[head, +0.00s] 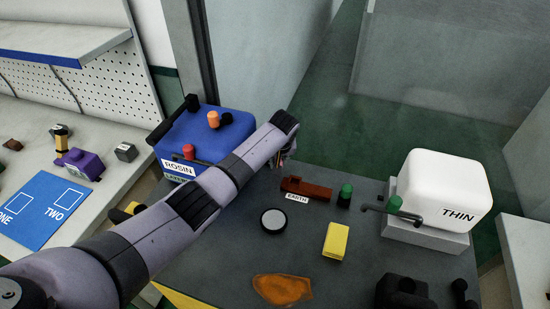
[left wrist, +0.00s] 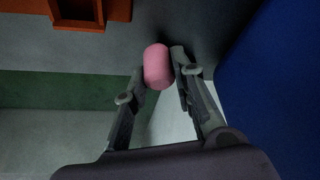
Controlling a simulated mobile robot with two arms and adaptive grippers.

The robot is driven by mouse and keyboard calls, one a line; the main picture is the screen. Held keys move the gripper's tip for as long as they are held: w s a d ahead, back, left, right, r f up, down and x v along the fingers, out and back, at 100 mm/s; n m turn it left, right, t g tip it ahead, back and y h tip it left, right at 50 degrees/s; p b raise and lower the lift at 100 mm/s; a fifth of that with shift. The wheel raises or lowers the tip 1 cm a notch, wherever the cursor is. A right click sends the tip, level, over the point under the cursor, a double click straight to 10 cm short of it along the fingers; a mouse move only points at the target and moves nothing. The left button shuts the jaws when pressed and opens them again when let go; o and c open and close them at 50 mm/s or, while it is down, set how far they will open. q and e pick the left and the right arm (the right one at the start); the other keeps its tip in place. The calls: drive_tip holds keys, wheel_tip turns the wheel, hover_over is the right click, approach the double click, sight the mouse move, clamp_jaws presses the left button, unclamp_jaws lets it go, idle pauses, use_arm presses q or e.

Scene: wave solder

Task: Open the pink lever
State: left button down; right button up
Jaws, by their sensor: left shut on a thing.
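The pink lever shows in the left wrist view as a pink rounded knob (left wrist: 157,66) between the fingertips of my left gripper (left wrist: 160,70). The gripper is shut on it, with a finger on each side. In the head view my left arm reaches across the bench, and my left gripper (head: 281,157) is mostly hidden under the arm's end, right of the blue ROSIN box (head: 232,117). The pink knob is hidden there by the arm. My right gripper is not in view.
A brown-red block (head: 308,190) marked EARTH, a green knob (head: 345,194), a yellow block (head: 337,241) and a round disc (head: 273,220) sit on the dark bench. The white THIN box (head: 444,186) stands right. A dark object (head: 404,291) is at the front.

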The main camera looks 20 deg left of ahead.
use_arm(q)
drive_tip(key=shift+n, duration=0.3)
drive_tip(key=c, duration=1.3)
unclamp_jaws()
drive_tip(key=shift+w+d, duration=0.1)
drive_tip(key=shift+c, duration=0.2)
drive_tip(key=v, duration=1.2)
drive_tip(key=shift+d, duration=0.15)
